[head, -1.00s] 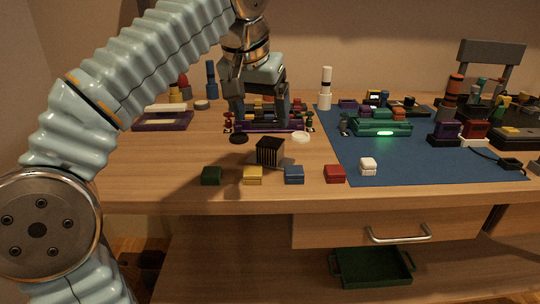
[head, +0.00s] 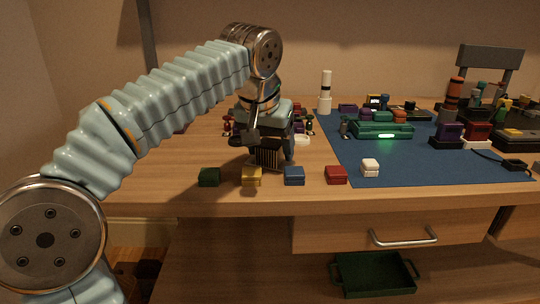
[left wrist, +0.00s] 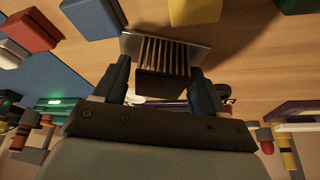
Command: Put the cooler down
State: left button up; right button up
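The cooler, a black finned block (head: 268,158), sits on the table near the row of small coloured boxes. In the left wrist view its pale fins (left wrist: 160,55) face the camera above a thin grey plate (left wrist: 128,43). My left gripper (head: 271,146) is down over the cooler, with one finger on each side. In the left wrist view the fingers (left wrist: 158,72) stand apart, with gaps visible beside the block, so it looks open around it. The gripper hides the cooler's upper part in the head view. My right gripper is not in view.
Green (head: 209,177), yellow (head: 251,176), blue (head: 294,175) and red (head: 336,175) boxes line the front. A white box (head: 370,168) and a lit green board (head: 382,130) are on the blue mat (head: 430,165). The table's left front (head: 150,180) is clear.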

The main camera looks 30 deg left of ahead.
pick_arm(q)
jog(key=c, duration=1)
jog(key=shift+r, duration=0.1)
